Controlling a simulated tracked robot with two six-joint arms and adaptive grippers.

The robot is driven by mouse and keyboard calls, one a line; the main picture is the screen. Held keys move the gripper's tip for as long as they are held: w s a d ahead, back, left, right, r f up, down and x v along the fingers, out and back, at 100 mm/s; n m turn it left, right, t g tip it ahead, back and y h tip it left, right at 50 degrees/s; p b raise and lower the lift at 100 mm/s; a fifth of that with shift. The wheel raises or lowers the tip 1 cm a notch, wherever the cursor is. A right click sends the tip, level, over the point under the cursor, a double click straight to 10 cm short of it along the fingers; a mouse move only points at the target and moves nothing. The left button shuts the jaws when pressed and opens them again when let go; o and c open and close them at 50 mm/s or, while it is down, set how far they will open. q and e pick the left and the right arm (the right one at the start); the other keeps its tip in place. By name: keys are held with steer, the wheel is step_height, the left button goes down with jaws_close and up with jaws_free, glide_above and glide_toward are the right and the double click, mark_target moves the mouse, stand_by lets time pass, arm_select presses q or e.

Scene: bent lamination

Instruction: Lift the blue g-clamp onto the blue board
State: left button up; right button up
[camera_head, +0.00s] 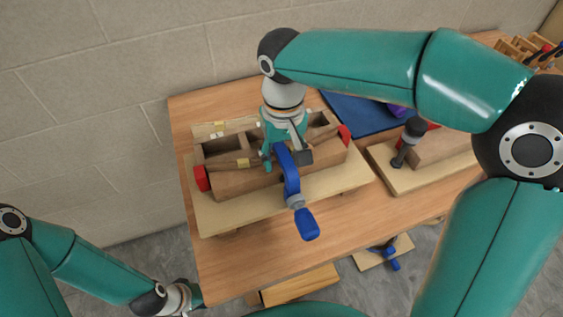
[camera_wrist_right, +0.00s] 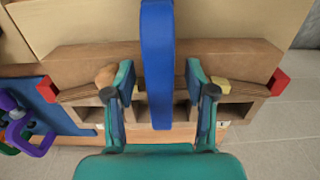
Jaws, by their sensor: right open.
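The blue g-clamp (camera_head: 291,183) sits on the near side of the wooden form, its blue handle hanging toward me. Its blue bar (camera_wrist_right: 157,45) also shows upright through the middle of the right wrist view. My right gripper (camera_head: 284,154) is above the form at the clamp's upper end. It is open, with one finger on each side of the bar and visible gaps between. The blue board (camera_head: 350,112) lies on the table behind and right of the form, partly hidden by my right arm. My left gripper (camera_head: 188,296) is low at the left, its fingers unclear.
The wooden form (camera_head: 240,182) has red-ended bars across it and stands on a pale base board. A purple clamp (camera_wrist_right: 30,140) lies on the blue board. A dark upright tool (camera_head: 411,137) stands on another wooden board at the right. A wall is behind.

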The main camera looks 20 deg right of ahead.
steer(key=shift+f, duration=0.25)
stand_by(0.4)
jaws_close()
